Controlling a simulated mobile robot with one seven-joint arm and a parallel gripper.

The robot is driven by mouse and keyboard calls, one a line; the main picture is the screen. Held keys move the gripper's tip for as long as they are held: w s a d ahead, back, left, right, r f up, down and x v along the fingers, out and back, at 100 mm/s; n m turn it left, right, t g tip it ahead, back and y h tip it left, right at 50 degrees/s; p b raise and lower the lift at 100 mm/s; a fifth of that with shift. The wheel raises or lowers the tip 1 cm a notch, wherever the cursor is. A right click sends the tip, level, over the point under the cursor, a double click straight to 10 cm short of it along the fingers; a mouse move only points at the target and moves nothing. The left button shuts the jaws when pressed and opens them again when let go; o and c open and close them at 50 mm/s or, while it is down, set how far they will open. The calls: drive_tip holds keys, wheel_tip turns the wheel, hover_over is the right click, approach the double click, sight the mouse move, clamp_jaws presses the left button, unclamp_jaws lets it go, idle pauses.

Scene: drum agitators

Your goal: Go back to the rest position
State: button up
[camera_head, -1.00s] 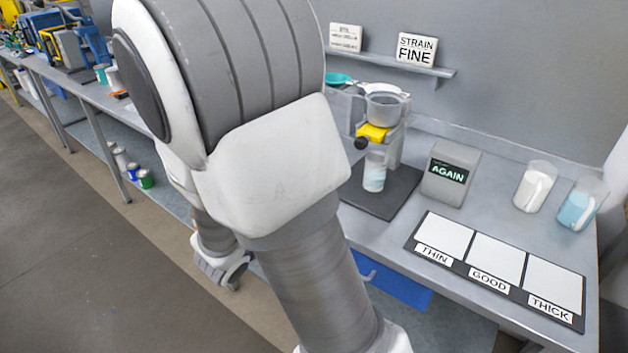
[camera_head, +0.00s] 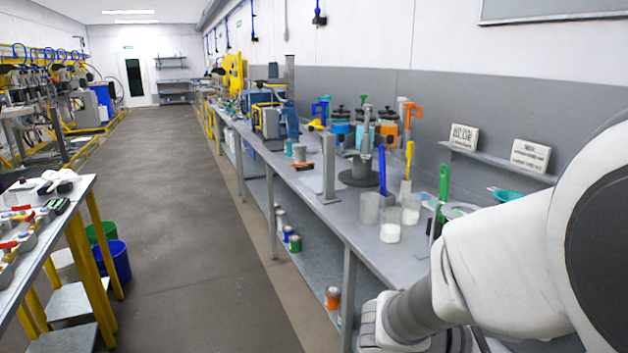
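My arm fills the right side of the view, bent, with its white and grey links in front of the long workbench (camera_head: 345,222). Its lower links reach down to the left along the bench's front edge, to the bottom of the picture. My gripper's fingers do not show, so whether it holds anything is hidden.
On the bench stand clear cups with white contents (camera_head: 390,228), a grey upright stand (camera_head: 328,170) and coloured-handled tools. Signs sit on a wall shelf (camera_head: 495,160). A yellow-legged table (camera_head: 60,225) and blue bucket (camera_head: 114,262) stand left. The aisle floor (camera_head: 190,200) is clear.

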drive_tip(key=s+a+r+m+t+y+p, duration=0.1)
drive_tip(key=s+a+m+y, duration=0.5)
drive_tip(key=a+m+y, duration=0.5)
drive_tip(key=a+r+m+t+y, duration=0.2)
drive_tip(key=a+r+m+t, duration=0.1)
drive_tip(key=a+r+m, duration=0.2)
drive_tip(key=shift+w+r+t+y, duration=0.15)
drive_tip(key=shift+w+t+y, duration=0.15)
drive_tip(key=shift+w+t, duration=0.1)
